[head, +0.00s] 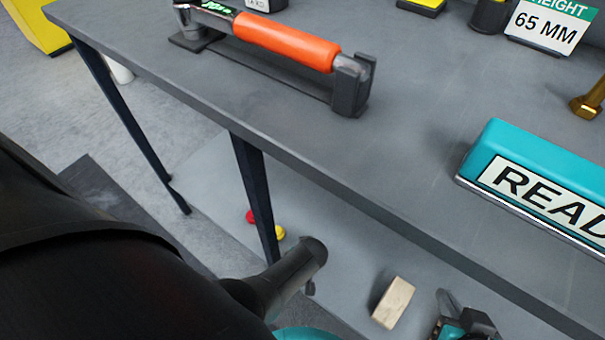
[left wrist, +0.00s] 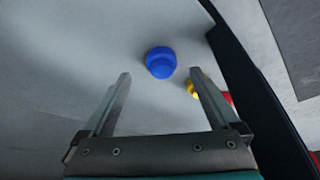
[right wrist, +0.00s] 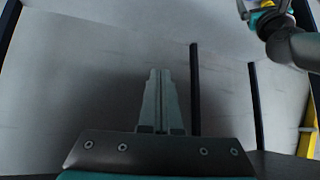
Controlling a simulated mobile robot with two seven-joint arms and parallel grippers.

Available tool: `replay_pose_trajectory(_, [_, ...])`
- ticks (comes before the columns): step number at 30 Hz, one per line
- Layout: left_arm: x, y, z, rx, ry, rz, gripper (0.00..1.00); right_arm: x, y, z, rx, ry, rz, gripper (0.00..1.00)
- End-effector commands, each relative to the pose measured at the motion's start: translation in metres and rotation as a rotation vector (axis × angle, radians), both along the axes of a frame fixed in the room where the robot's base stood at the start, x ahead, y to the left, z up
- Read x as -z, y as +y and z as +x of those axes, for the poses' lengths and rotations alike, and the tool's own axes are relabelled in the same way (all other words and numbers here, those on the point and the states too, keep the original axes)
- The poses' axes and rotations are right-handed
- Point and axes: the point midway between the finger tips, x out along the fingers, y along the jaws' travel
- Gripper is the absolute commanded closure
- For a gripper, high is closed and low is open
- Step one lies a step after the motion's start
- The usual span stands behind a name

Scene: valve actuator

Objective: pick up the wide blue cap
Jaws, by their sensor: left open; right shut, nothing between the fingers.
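The wide blue cap (left wrist: 161,60) shows in the left wrist view, sitting on a pale grey lower surface. It has a broad round base with a narrower raised top. My left gripper (left wrist: 160,77) is open, and the cap lies beyond its fingertips, between them in the picture; I see no contact. The cap does not show in the head view. My right gripper (right wrist: 161,73) is shut and empty in the right wrist view; it also shows at the bottom edge of the head view (head: 466,320).
A yellow cap (head: 279,232) and a red cap (head: 250,215) lie near a dark table leg (head: 254,190). A wooden block (head: 393,303) is on the lower surface. The grey tabletop (head: 400,140) above carries an orange-handled tool (head: 285,40) and a teal sign (head: 540,175).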

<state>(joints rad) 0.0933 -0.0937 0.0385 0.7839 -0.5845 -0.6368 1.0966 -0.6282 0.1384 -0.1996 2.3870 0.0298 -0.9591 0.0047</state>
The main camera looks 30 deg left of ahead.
Motion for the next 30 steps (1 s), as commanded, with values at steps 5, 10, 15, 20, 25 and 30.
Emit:
replay_pose_trajectory(5, [0.008,0.003,0.002,0.000,-0.001,0.001,0.05,0.002,0.013,0.006,-0.015,-0.088,0.047,1.00])
replay_pose_trajectory(10, [0.014,0.005,0.004,0.001,0.000,0.000,0.05,-0.001,0.024,0.012,-0.024,-0.173,0.092,1.00])
replay_pose_trajectory(15, [0.019,0.007,0.005,0.001,0.000,0.000,0.05,-0.004,0.034,0.015,-0.030,-0.257,0.138,1.00])
replay_pose_trajectory(20, [0.024,0.009,0.007,0.001,0.000,0.000,0.05,-0.008,0.043,0.016,-0.034,-0.334,0.183,1.00])
replay_pose_trajectory(25, [0.030,0.011,0.009,0.000,-0.001,0.001,0.05,-0.014,0.050,0.015,-0.034,-0.417,0.233,1.00])
replay_pose_trajectory(30, [0.035,0.012,0.010,0.000,-0.001,0.001,0.05,-0.020,0.057,0.013,-0.031,-0.500,0.284,1.00])
